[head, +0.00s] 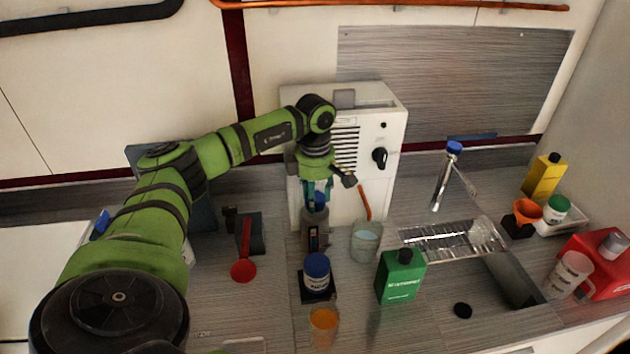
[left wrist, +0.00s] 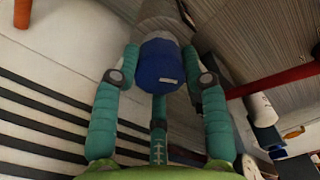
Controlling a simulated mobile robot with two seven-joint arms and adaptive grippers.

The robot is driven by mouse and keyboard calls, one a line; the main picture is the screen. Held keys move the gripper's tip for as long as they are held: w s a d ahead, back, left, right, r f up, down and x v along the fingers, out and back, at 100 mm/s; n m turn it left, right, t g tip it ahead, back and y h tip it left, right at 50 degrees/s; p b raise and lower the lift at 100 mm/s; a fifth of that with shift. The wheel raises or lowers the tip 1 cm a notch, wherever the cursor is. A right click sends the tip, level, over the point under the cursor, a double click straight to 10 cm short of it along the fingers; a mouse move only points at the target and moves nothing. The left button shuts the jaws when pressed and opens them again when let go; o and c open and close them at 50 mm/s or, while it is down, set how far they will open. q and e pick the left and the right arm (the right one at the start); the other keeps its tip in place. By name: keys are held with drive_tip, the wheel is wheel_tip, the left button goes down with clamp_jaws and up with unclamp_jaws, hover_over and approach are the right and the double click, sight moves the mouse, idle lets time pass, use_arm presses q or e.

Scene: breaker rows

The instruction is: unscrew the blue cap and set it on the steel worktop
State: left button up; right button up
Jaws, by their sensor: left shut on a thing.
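The blue cap (head: 321,200) is at the top of a grey bottle (head: 312,222) that stands upright in front of the white cabinet. My left gripper (head: 318,193) points down and is shut on the cap. I cannot tell whether the cap has turned or come loose. The brushed steel worktop (head: 215,300) runs around the bottle. My right gripper is in neither view.
A blue-lidded jar (head: 317,272) and a glass of orange liquid (head: 323,322) stand in front of the bottle. A glass beaker (head: 365,243) and a green bottle (head: 401,277) are to the right. The front worktop has free room.

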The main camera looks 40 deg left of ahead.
use_arm(q)
drive_tip(key=shift+r, duration=0.1)
drive_tip(key=shift+r+p, duration=1.75)
drive_tip(key=shift+r, duration=0.65)
